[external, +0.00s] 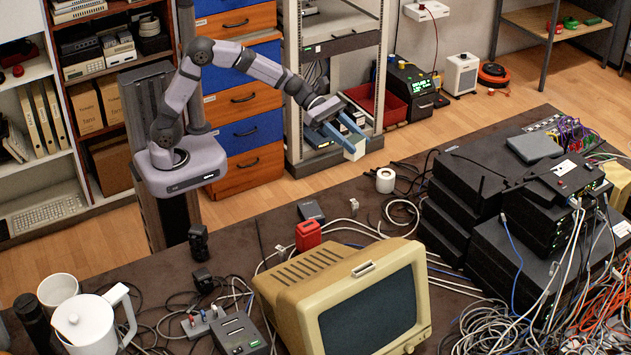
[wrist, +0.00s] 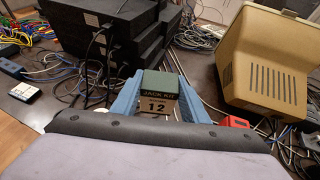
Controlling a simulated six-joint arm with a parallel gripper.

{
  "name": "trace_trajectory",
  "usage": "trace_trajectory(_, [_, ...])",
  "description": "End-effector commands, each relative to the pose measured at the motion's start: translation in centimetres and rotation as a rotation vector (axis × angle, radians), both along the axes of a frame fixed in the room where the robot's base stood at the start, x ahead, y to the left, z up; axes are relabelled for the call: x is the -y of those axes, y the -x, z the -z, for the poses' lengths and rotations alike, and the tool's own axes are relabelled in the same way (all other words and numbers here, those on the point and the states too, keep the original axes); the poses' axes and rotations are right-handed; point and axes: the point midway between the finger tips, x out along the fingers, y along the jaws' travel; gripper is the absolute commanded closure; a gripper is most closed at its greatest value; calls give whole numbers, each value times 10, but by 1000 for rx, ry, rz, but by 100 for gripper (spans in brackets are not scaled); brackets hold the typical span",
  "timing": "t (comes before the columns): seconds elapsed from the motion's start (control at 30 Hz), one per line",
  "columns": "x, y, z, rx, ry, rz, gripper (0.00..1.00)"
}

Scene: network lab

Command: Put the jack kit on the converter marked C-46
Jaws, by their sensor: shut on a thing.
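The jack kit (wrist: 157,87) is a small box with a dark green top lettered JACK KIT and a paler face reading 12. My gripper (wrist: 158,103) has its blue fingers shut on it, one on each side. In the external view, the jack kit (external: 355,149) looks pale, held in my gripper (external: 346,140) in the air near the table's far edge. I cannot read C-46 on anything. A small dark box with a white label (external: 567,167) lies on the right-hand equipment stack. Another small dark box (external: 311,210) lies on the table. I cannot tell which is the converter.
Black equipment stacks (external: 470,187) and tangled cables fill the table's right side. A beige monitor (external: 345,300) stands at the front middle. A red box (external: 308,235), a white roll (external: 385,180) and a white pitcher (external: 92,322) are on the table. Bare tabletop shows at left.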

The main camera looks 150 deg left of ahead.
Motion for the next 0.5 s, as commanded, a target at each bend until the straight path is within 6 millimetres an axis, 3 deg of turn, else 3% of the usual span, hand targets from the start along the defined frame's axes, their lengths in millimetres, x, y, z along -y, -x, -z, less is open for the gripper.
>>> trace_trajectory(0.3, [92, 19, 51, 1, 6, 170, 84])
trace_trajectory(0.5, [128, 21, 65, 3, -1, 262, 84])
